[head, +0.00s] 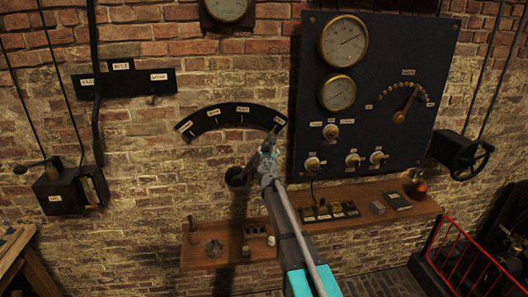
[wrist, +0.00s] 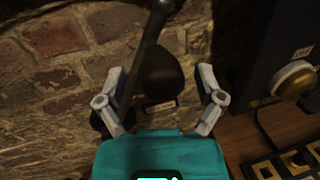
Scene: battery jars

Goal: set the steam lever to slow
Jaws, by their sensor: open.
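The steam lever's dark arc plate (head: 228,115) is on the brick wall, with several pale labels too small to read surely. Its round dark hub (head: 235,177) is below the arc. My gripper (head: 268,146) is up at the arc's right end and hides most of the lever in the head view. In the wrist view, my gripper (wrist: 161,75) is open, one finger on each side of a dark rounded knob (wrist: 162,72). A dark rod (wrist: 143,50) runs beside the knob. I cannot tell whether either finger touches the knob.
A dark gauge panel (head: 380,130) with dials, knobs and a brass lever is right of my gripper. A wooden shelf (head: 300,227) with small items runs below. A lever box (head: 70,190) hangs at left. A red railing (head: 465,250) stands at lower right.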

